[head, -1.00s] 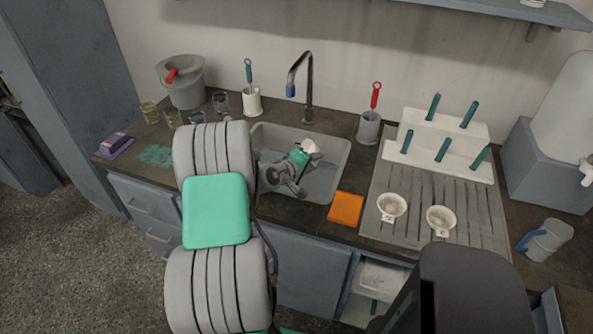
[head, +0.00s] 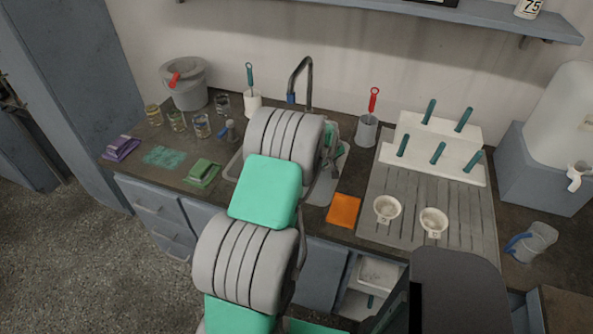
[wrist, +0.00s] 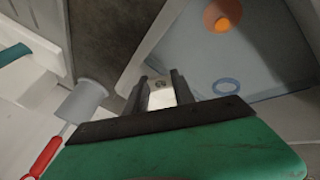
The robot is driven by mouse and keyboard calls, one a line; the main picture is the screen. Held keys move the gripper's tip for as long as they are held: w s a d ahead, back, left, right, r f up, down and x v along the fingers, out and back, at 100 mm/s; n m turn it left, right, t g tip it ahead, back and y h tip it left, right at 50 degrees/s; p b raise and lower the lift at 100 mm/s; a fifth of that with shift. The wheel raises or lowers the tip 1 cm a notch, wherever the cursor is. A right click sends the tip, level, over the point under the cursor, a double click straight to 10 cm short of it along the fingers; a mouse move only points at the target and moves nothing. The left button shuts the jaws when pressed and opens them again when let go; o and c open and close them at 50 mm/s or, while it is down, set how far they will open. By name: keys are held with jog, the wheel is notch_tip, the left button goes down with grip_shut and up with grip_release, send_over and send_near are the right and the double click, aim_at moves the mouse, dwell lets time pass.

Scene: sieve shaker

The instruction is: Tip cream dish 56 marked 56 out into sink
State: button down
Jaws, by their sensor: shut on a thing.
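My gripper (wrist: 160,82) is shut on a small pale cream piece (wrist: 161,98), which I take to be the cream dish. A dark mark on it is too small to read, and the dish's bowl does not show clearly. In the head view my arm hides the gripper and most of the sink (head: 326,188), so the dish's tilt and any contents cannot be told. In the wrist view the sink's bluish basin (wrist: 270,70) lies beyond and to the right of the fingers.
Two other cream dishes (head: 387,208) (head: 433,221) stand on the ribbed drainboard (head: 405,190), right of an orange cloth (head: 344,210). The tap (head: 308,82) rises behind the sink. A red-handled brush (head: 374,100) stands in a grey holder (head: 367,130). Several glasses and a bucket (head: 188,85) stand left.

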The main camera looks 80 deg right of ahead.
jog(key=shift+s+d+r+m+t+y+p, duration=0.2)
jog(key=shift+s+d+r+t+y+p, duration=0.25)
jog(key=shift+s+d+t+y, duration=0.3)
jog(key=shift+s+d+r+m+t+y+p, duration=0.2)
jog(key=shift+s+d+r+t+y+p, duration=0.15)
jog(key=shift+s+d+t+y, duration=0.35)
jog(key=shift+s, duration=0.15)
